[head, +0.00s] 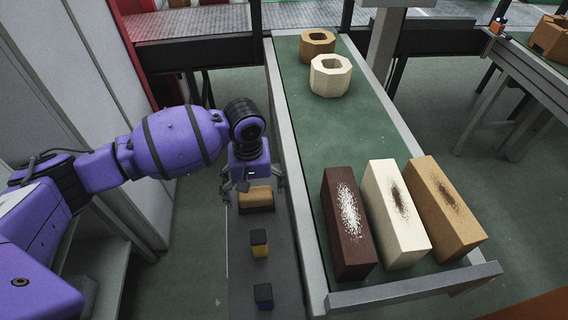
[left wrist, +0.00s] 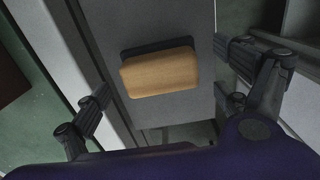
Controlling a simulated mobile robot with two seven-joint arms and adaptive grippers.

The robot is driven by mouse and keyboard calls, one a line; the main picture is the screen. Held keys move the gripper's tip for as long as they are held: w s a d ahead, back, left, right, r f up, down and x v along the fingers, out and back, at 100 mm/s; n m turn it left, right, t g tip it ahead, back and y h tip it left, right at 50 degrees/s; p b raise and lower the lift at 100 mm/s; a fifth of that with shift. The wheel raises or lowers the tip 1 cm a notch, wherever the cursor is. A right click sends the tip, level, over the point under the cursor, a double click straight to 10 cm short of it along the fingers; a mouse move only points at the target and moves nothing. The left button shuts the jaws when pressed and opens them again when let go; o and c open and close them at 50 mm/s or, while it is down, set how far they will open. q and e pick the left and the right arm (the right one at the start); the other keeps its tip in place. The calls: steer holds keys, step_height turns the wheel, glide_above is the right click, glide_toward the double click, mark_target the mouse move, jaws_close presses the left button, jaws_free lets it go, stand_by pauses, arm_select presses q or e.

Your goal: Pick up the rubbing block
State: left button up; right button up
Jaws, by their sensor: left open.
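The rubbing block (head: 256,196) has a tan, rounded top and a dark base. It lies on a narrow grey surface left of the green-topped table. It also shows whole in the left wrist view (left wrist: 160,76), between my fingers and slightly tilted in the picture. My left gripper (head: 254,186) is open and points down over the block, with a finger off each end. In the left wrist view my left gripper (left wrist: 162,72) has clear gaps to both ends of the block. My right gripper is not in view.
A yellow-and-black block (head: 260,245) and a blue-and-black block (head: 263,296) stand nearer on the grey surface. Close on the right is the green table's metal rim (head: 295,200). That table holds dark, cream and tan bricks (head: 445,210) and two hollow octagonal blocks (head: 331,82).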

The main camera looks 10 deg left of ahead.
arm_select(q)
steer(key=shift+f, duration=1)
steer(key=c, duration=1.4)
steer(key=shift+c, duration=0.4)
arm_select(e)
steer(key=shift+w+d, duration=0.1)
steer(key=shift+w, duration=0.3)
